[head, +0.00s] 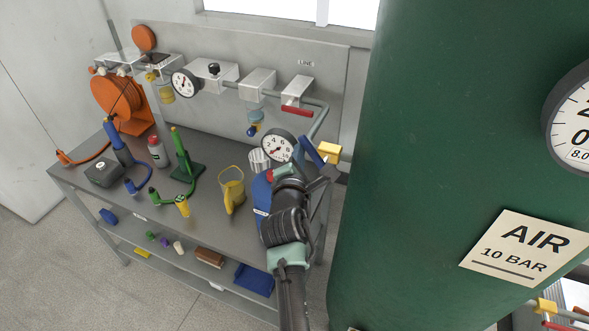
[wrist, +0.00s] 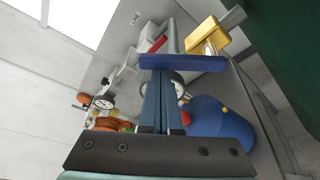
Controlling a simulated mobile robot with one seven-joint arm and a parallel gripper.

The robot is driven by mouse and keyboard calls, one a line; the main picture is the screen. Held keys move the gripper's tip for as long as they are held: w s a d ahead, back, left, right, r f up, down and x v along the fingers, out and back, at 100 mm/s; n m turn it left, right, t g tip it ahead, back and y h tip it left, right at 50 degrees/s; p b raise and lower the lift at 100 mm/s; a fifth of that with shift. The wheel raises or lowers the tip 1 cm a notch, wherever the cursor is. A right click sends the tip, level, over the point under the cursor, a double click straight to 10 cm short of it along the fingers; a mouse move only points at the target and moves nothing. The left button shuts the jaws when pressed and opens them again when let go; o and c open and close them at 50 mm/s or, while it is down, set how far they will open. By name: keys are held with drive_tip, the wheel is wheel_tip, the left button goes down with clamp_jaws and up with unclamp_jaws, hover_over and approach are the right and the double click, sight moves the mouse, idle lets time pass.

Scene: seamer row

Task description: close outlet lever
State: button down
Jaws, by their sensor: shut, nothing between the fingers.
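A blue lever (head: 311,151), which I take to be the outlet lever, runs up and left from a yellow valve body (head: 329,152) beside the green tank. In the wrist view the lever (wrist: 182,63) lies crosswise at my fingertips, with the yellow valve (wrist: 206,34) just beyond its right part. My gripper (head: 329,173) is just below the valve in the head view. Its fingers also show in the wrist view (wrist: 161,80), shut together with nothing between them. I cannot tell whether the fingertips touch the lever.
The green air tank (head: 440,120) stands close on the right. A blue vessel (head: 261,188) and a gauge (head: 277,147) are beside my wrist. A red handle (head: 297,111) is on the back panel.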

sight(314, 152)
drive_tip(key=shift+s+d+r+m+t+y, duration=0.15)
drive_tip(key=shift+d+r+m+t, duration=0.15)
drive_tip(key=shift+m, duration=0.25)
drive_tip(key=shift+s+d+r+m+t+y, duration=0.1)
drive_tip(key=shift+d+r+m+t+y, duration=0.1)
drive_tip(key=shift+d+m, duration=0.25)
drive_tip(key=shift+s+d+r+m+t+b, duration=0.1)
drive_tip(key=shift+d+r+m+t+b, duration=0.2)
drive_tip(key=shift+m, duration=0.35)
drive_tip(key=shift+s+d+f+m+t+b, duration=0.1)
drive_tip(key=shift+d+m+b, duration=0.15)
drive_tip(key=shift+m+b, duration=0.25)
drive_tip(key=shift+s+d+r+m+t+b, duration=0.1)
drive_tip(key=shift+d+r+m+t+b, duration=0.15)
drive_tip(key=shift+m, duration=0.5)
drive_tip(key=shift+d, duration=0.1)
